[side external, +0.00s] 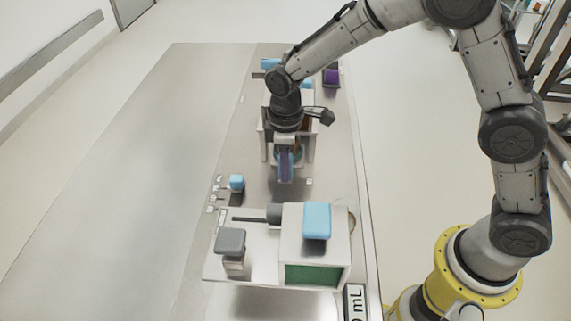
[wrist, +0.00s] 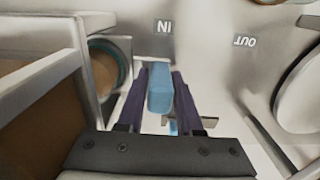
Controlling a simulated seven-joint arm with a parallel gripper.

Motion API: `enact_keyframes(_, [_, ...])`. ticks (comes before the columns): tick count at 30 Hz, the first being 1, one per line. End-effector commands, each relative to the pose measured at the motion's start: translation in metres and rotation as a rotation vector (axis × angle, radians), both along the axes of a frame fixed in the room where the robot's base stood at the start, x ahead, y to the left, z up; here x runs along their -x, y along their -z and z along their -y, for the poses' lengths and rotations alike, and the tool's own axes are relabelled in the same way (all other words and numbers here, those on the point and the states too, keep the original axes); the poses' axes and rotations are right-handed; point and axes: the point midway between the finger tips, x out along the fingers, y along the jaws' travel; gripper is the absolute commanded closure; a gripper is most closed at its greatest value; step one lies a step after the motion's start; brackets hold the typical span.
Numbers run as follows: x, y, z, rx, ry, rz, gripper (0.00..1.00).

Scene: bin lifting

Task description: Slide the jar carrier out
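My gripper (wrist: 160,75) points down at the white unit's front, with its two dark purple fingers on either side of a blue block-shaped handle (wrist: 160,90). The fingers appear to touch the handle's sides near their tips. In the side view my gripper (side external: 285,168) shows as purple fingers with a blue strip between them. I take this handle to be the jar carrier's. A small metal bracket (wrist: 196,122) shows beside the right finger. The carrier's body and any jar in it are hidden or not clear.
Labels "IN" (wrist: 164,27) and "OUT" (wrist: 245,41) are on the pale surface. A white machine with a blue block on top (side external: 317,221) and a grey knob (side external: 230,241) stands nearer the camera. A small blue knob (side external: 237,182) is left. The bench's left side is clear.

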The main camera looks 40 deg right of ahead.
Motion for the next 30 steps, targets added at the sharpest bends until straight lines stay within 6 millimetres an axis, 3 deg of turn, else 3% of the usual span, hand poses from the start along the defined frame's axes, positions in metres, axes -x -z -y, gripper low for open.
enact_keyframes(1, [0.0,-0.0002,0.0,0.0,0.0,0.0,0.76])
enact_keyframes(5, [-0.0001,-0.0003,-0.0001,0.0,0.0,0.0,0.99])
enact_keyframes(30, [-0.0002,-0.001,-0.0001,-0.001,0.0,0.001,1.0])
